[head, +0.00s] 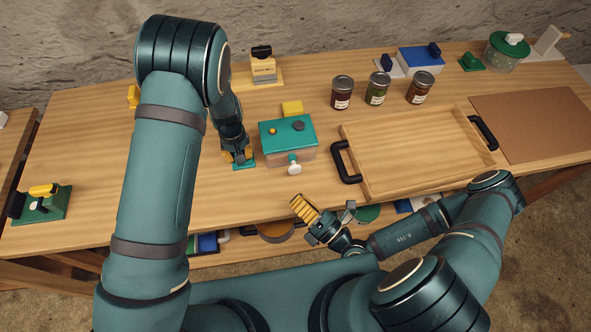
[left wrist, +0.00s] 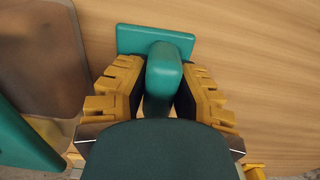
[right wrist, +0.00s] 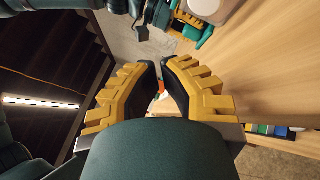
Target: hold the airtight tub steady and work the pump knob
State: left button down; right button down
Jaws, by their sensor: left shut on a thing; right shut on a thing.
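The airtight tub (head: 288,157), a clear box with a teal lid, stands on the table. A dark knob (head: 298,125) and a small yellow knob are on its lid; a white knob (head: 293,168) sticks out at its front. My left gripper (head: 238,157) is shut on a teal upright block (left wrist: 163,68) with a flat teal plate, left of the tub; I cannot tell whether it joins the tub. My right gripper (head: 300,207) is below the white knob, apart from it. In the right wrist view a small white and orange thing (right wrist: 161,88) shows between its nearly closed fingers.
A wooden tray (head: 410,150) with black handles is right of the tub. Three jars (head: 377,90) stand behind the tray. A yellow block (head: 292,107) is behind the tub. A green stand (head: 50,208) with a yellow lever is far left.

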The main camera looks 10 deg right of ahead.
jog(key=shift+w+a, duration=0.1)
jog(key=shift+w, duration=2.65)
jog(key=shift+w, duration=0.1)
jog(key=shift+w, duration=0.35)
jog(key=shift+w+a, duration=0.1)
jog(key=shift+w, duration=1.1)
dwell(0.5)
jog(key=shift+s, duration=1.65)
jog(key=shift+s, duration=2.5)
jog(key=shift+d, duration=0.2)
